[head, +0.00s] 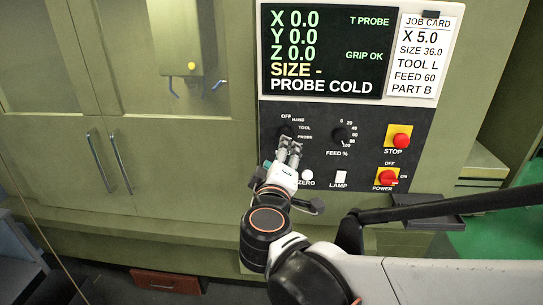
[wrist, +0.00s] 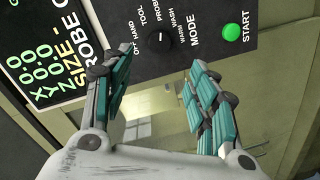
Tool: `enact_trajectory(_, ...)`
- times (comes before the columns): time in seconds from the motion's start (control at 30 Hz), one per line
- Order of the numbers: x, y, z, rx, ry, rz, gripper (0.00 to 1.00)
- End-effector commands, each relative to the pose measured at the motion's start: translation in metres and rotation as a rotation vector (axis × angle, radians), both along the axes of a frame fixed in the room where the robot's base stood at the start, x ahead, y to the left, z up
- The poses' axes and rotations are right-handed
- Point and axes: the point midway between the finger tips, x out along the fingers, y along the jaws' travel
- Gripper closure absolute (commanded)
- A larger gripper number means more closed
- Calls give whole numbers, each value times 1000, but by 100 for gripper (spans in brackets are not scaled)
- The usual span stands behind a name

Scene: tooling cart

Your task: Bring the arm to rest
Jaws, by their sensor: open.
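My gripper (head: 289,147) is in front of the machine's dark control panel, over the mode knob, which it largely hides in the head view. In the wrist view my gripper (wrist: 162,72) is open, its two teal-padded fingers wide apart with nothing between them. The mode knob (wrist: 160,37) shows there beyond the fingers, with a gap in the picture. I cannot tell how far the fingertips are from the panel. My arm reaches up from the lower right in the head view.
The screen (head: 320,50) reads PROBE COLD and GRIP OK. The feed knob (head: 340,135), red stop button (head: 400,140), power switch (head: 387,178), white zero button (head: 307,176) and lamp switch (head: 340,178) are near my gripper. A green start button (wrist: 232,33) and a dark shelf (head: 415,208) show too.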

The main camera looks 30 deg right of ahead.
Motion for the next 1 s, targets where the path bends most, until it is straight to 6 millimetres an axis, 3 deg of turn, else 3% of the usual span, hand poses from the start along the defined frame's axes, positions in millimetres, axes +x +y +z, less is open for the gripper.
enact_trajectory(0.3, 0, -1, -2, 5, 2, -1, 47)
enact_trajectory(0.43, -6, -5, -28, 66, 32, -18, 47)
enact_trajectory(0.57, -19, -11, -85, 218, 104, -50, 47)
enact_trajectory(0.7, -41, -5, -155, 429, 202, -75, 47)
enact_trajectory(0.9, -72, 26, -238, 737, 326, -72, 47)
enact_trajectory(1.0, -86, 48, -267, 880, 374, -56, 47)
